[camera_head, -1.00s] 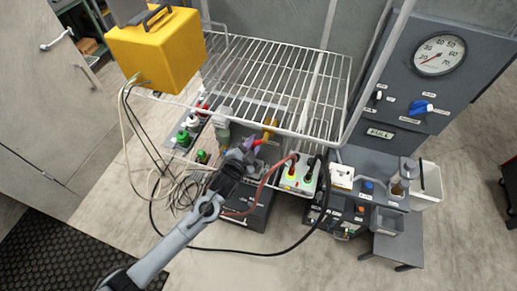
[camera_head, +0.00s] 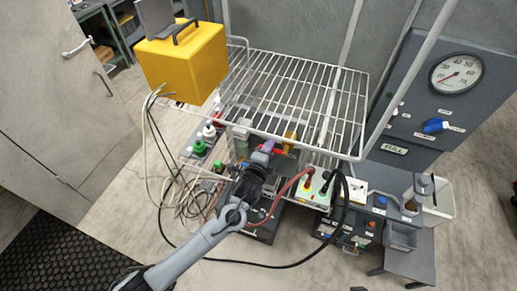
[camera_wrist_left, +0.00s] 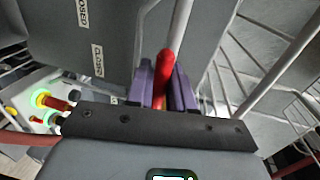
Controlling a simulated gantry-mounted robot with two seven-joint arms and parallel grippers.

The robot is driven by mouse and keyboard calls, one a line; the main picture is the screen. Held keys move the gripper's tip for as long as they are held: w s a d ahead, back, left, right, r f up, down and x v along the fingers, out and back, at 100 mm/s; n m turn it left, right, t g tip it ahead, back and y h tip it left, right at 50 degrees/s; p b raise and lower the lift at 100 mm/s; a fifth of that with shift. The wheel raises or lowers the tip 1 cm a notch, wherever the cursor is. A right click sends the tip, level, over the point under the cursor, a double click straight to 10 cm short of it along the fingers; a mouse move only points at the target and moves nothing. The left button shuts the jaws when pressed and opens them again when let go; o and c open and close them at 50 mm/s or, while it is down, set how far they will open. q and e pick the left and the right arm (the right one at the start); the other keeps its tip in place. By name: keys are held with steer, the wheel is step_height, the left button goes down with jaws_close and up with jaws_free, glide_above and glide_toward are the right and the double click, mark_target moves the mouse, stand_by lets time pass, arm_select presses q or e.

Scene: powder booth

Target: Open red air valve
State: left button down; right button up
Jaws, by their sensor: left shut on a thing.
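The red air valve handle (camera_wrist_left: 165,72) shows in the left wrist view as a red lever standing between the purple fingers of my left gripper (camera_wrist_left: 166,88). The fingers are closed on it from both sides. In the head view my left gripper (camera_head: 267,149) reaches in under the front edge of the wire rack, and the handle is mostly hidden by the fingers and wrist. My right gripper is not in view.
The wire rack (camera_head: 310,85) hangs just above my left gripper. A yellow box (camera_head: 182,62) stands at its left. Loose cables (camera_head: 180,190) lie to the left, and a box with lit buttons (camera_head: 316,185) with red and black hoses sits to the right.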

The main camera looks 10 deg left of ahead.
arm_select(q)
steer(key=shift+r, duration=0.1)
stand_by(0.4)
steer(key=c, duration=1.2)
jaws_free()
steer(key=shift+o, duration=0.2)
steer(key=shift+s, duration=0.15)
steer(key=b+v, duration=0.1)
steer(key=v, duration=0.9)
steer(key=shift+s+b, duration=0.2)
steer(key=shift+b, duration=0.15)
steer(key=shift+a, duration=0.1)
